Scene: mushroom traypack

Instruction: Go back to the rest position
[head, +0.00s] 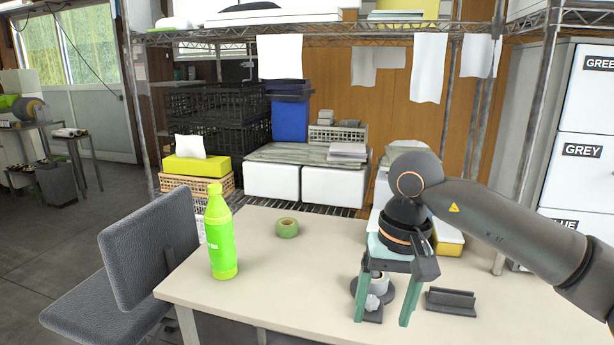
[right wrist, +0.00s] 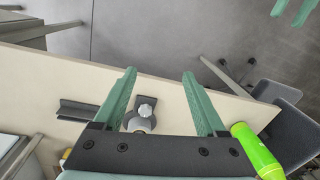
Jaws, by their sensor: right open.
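My right gripper (head: 383,318) points down over the right part of the table (head: 300,275). Its two teal fingers are wide apart with nothing held; it also shows in the right wrist view (right wrist: 160,75). Behind and between the fingers stands a small dark holder (head: 360,292) with a whitish, lumpy piece (head: 373,302), perhaps a mushroom. The right wrist view shows this piece (right wrist: 146,110) beyond the fingers; whether they touch it I cannot tell. Two teal fingertips of my left gripper (right wrist: 290,10) show at the top right of the right wrist view, mostly cut off.
A green bottle (head: 220,240) stands at the table's left, with a green tape roll (head: 287,228) behind it. A dark slotted block (head: 450,301) lies right of my gripper. A grey chair (head: 150,250) stands at the left edge. The table's middle front is clear.

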